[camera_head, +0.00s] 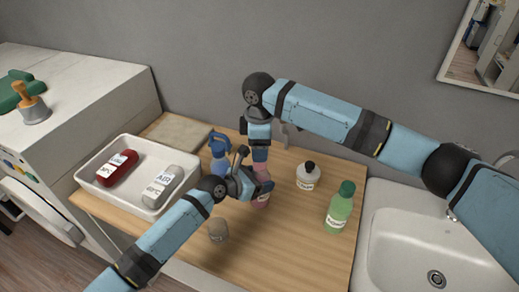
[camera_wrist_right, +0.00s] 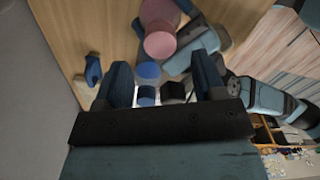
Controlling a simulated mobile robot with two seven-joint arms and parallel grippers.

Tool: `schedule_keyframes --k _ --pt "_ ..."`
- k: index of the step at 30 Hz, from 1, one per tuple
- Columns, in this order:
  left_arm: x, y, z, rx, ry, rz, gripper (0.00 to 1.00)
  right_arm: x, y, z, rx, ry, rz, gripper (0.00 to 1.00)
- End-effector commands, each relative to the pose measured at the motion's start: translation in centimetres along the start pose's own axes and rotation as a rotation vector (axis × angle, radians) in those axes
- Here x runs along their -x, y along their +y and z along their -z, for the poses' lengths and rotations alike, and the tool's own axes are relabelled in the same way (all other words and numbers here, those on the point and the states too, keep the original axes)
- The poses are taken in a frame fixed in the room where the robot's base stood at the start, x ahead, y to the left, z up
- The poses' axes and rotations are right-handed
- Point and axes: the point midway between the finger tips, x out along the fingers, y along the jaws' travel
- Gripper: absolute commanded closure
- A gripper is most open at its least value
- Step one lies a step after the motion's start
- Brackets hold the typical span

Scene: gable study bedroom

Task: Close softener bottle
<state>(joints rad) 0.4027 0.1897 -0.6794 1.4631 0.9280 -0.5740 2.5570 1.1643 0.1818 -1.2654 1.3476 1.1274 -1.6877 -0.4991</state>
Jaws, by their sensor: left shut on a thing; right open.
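A pink bottle (camera_head: 262,200), which I take to be the softener bottle, stands on the wooden counter (camera_head: 285,245), partly hidden by my grippers. My left gripper (camera_head: 256,186) is shut on it from the side. My right gripper (camera_head: 260,157) points down just above the bottle and is open. In the right wrist view, the pink bottle (camera_wrist_right: 160,43) shows beyond the open fingers. A small blue-topped round piece (camera_wrist_right: 148,72) shows between those fingers; I cannot tell whether it is a cap or whether it touches them.
A blue spray bottle (camera_head: 218,146) stands behind my left gripper. A white black-capped bottle (camera_head: 308,178) and a green bottle (camera_head: 339,212) stand right. A white tray (camera_head: 92,195) holds two bottles. The sink (camera_head: 400,255) is at right.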

Motion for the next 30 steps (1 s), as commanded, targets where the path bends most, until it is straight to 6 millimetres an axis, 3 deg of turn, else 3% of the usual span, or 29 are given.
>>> schedule_keyframes --k 5,12,17,30 --pt "0.0 0.1 -0.1 0.0 -0.001 -0.001 1.0 0.4 0.0 0.0 0.0 0.009 0.001 0.31" --pt "0.0 0.1 0.0 0.0 -0.001 -0.001 1.0 5.1 -0.1 -0.9 -0.001 0.105 0.005 0.31" --pt "0.0 0.1 0.0 0.0 -0.001 -0.001 1.0 7.2 -0.1 -1.8 -0.004 0.146 0.002 0.31" --pt "0.0 0.0 0.0 0.0 -0.001 -0.001 1.0 7.2 0.0 -1.9 -0.006 0.15 0.001 0.31"
